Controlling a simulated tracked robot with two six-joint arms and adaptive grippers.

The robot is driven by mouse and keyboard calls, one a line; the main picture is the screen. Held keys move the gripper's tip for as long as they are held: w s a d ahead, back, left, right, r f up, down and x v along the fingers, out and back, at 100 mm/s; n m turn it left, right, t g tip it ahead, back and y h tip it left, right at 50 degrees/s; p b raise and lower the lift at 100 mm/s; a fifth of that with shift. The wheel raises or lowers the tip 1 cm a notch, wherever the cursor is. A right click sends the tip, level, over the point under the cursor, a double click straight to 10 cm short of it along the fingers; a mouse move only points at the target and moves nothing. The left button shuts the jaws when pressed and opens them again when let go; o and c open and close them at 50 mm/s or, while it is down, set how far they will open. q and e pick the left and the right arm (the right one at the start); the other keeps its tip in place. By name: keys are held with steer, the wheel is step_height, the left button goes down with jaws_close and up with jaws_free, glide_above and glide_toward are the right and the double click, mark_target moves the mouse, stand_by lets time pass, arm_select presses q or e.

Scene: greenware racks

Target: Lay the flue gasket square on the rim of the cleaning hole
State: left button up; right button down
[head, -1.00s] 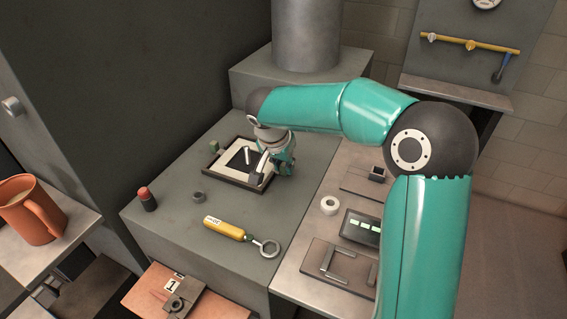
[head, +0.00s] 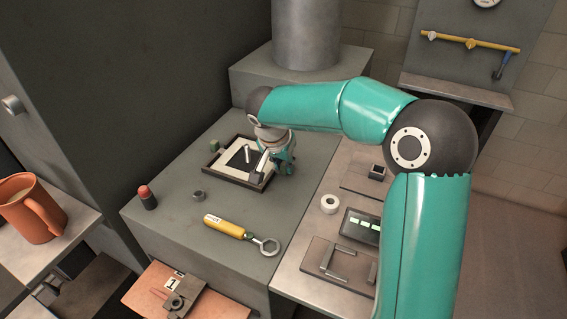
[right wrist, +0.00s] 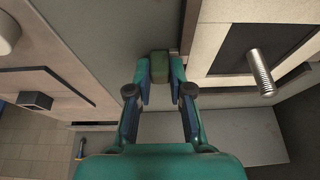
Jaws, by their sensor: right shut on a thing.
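The flue gasket appears to be the pale square frame (head: 226,168) on the grey kiln top in the head view. It lies within a darker border and surrounds the dark cleaning hole (right wrist: 245,48). A threaded stud (right wrist: 261,72) stands up inside the opening. The gasket's pale face (right wrist: 216,42) shows at right in the right wrist view. My right gripper (right wrist: 160,82) is at its right side, shut on a small green block (right wrist: 160,65) beside the border. Whether the block is joined to the gasket is unclear. My left gripper is out of view.
A second green block (head: 214,146) is by the far left corner. A red-capped cylinder (head: 147,198), a nut (head: 198,196) and a yellow-handled ring tool (head: 225,227) lie nearer. A white roll (head: 330,203) is on the right bench. The flue pipe (head: 306,35) rises behind.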

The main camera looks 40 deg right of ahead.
steer(key=c, duration=0.5)
jaws_free()
steer(key=shift+r, duration=0.1)
steer(key=shift+v, duration=2.9)
